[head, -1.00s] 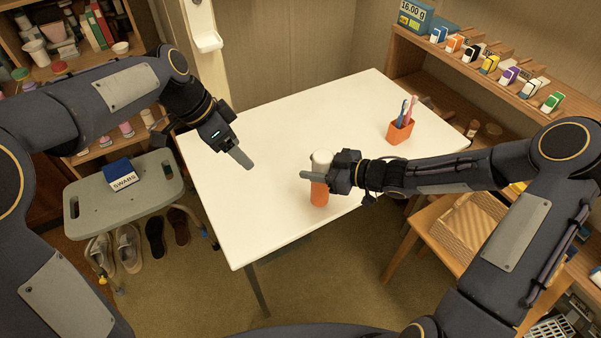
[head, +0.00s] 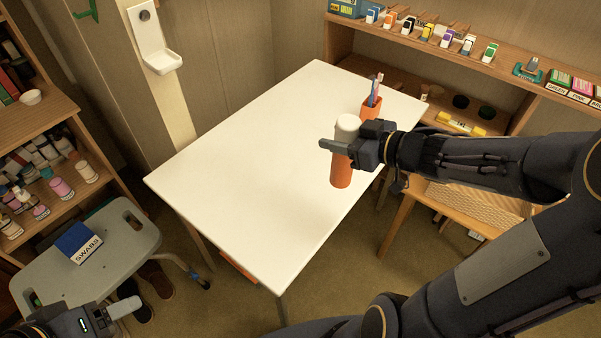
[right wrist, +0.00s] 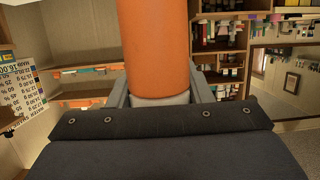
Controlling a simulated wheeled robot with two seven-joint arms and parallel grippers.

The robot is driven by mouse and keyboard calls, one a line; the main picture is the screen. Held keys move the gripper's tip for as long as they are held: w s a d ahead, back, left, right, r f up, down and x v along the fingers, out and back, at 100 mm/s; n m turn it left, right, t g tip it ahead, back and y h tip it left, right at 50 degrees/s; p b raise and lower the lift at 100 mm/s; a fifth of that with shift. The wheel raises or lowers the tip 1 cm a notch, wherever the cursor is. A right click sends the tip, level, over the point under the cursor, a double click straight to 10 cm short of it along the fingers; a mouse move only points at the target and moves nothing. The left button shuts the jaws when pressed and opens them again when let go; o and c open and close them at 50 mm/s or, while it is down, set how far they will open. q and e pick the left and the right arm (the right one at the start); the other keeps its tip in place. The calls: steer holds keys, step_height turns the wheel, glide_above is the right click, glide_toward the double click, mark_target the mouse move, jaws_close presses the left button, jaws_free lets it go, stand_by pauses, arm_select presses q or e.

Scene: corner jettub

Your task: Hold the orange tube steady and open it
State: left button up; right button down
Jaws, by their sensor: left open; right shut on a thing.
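The orange tube (head: 341,171) with a pale cap (head: 347,123) stands about upright over the right part of the white table (head: 230,170). In the right wrist view the orange body (right wrist: 155,45) sits between the two fingers, with a pale band at the jaws. I cannot tell whether the tube's base touches the table. My left gripper (head: 125,306) is open and empty at the lower left, by the stool and well away from the tube.
An orange cup with toothbrushes (head: 371,107) stands at the table's far right corner. A grey stool (head: 120,245) bears a blue swabs box (head: 79,242). Shelves stand left and behind. A wooden chair (head: 455,210) is at the right. Most of the tabletop is clear.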

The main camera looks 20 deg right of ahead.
steer(key=w+a+f+b, duration=0.1)
steer(key=w+f+b, duration=0.4)
steer(key=w+f, duration=0.8)
steer(key=shift+w, duration=0.4)
steer(key=shift+f, duration=0.1)
steer(key=c, duration=0.7)
jaws_free()
